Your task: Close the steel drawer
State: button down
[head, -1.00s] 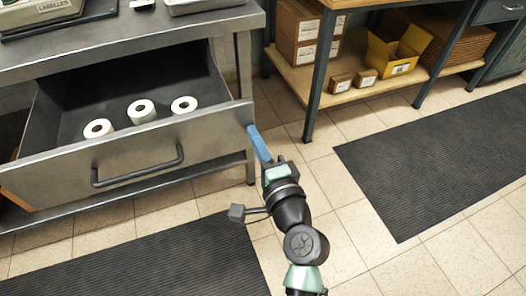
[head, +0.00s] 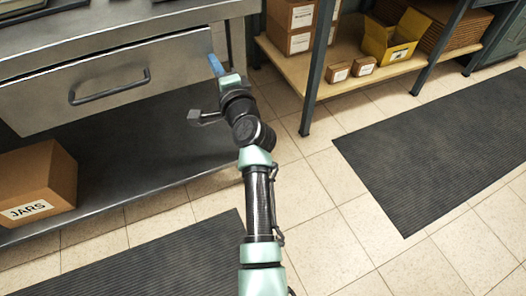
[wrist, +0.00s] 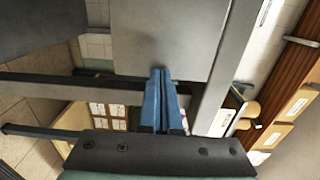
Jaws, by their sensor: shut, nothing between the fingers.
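The steel drawer (head: 100,85) is under the worktop at the left of the head view. Its grey front and dark bar handle (head: 110,87) show, and no interior is visible over the front's upper edge. Whether it sits fully flush I cannot tell. My gripper (head: 216,65), with blue fingers, is at the right end of the drawer front. In the wrist view the fingers (wrist: 161,75) are together and empty, with their tips at the lower edge of a grey panel (wrist: 165,35). It looks like the drawer front; contact is not clear.
A steel worktop (head: 130,28) is above the drawer. A carton marked JARS (head: 38,180) sits on the shelf below. A wooden shelf (head: 330,75) with cartons and a yellow box (head: 395,38) stands to the right. A dark mat (head: 440,145) lies on the open tiled floor.

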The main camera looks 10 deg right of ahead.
jog(key=shift+w+a+r, duration=0.15)
jog(key=shift+w+r, duration=0.05)
jog(key=shift+w, duration=0.25)
jog(key=shift+w+a+r, duration=0.1)
jog(key=shift+w+r, duration=0.1)
jog(key=shift+w, duration=0.2)
